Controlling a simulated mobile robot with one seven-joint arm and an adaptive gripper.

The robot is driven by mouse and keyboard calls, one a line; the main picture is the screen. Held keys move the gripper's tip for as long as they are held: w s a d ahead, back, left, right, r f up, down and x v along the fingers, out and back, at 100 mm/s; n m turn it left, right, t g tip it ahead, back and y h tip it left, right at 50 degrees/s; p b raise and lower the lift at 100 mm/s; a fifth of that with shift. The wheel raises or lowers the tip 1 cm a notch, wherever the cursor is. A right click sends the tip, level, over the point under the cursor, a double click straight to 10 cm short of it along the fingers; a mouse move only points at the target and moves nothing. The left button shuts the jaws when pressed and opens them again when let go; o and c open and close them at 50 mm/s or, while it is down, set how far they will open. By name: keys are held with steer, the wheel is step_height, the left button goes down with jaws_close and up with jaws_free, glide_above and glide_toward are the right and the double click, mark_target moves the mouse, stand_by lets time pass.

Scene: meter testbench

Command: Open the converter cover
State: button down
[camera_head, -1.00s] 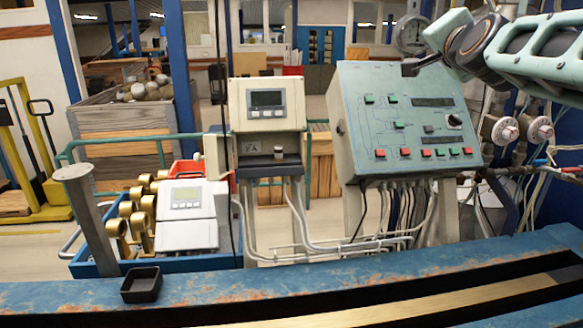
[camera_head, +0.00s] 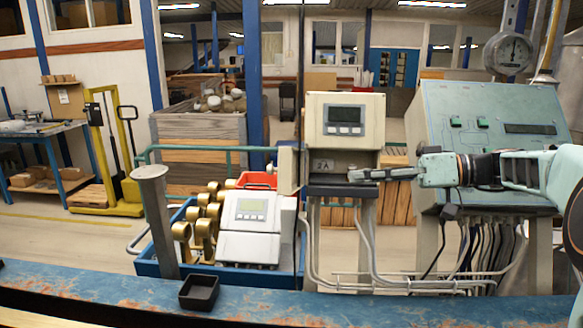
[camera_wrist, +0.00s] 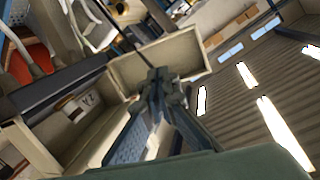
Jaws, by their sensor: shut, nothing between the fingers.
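The converter (camera_head: 343,122) is a beige box with a dark display, mounted in the middle of the head view. A beige panel, apparently the cover (camera_head: 288,170), stands out at the compartment's left side. It shows in the wrist view (camera_wrist: 190,55) behind my fingertips. My gripper (camera_head: 354,175) is shut and empty, in front of the compartment's right part. It also shows in the wrist view (camera_wrist: 163,78). I cannot tell whether it touches the panel.
A green control panel (camera_head: 500,112) stands right of the converter, behind my arm. A white meter (camera_head: 250,230) and brass fittings sit in a blue crate at left. A grey post (camera_head: 155,220) and black tray (camera_head: 199,292) are at the blue bench edge (camera_head: 90,285).

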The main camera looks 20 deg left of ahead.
mark_target(291, 170)
steer(key=s+a+r+n+g+p, duration=0.1)
steer(key=s+a, duration=0.1)
steer(key=a, duration=0.4)
steer(key=s+a+r+n+g+y+p, duration=0.1)
steer(key=s+a, duration=0.1)
steer(key=a, duration=0.4)
steer(key=shift+a+n, duration=0.3)
steer(key=shift+n, duration=0.1)
steer(key=shift+s, duration=0.1)
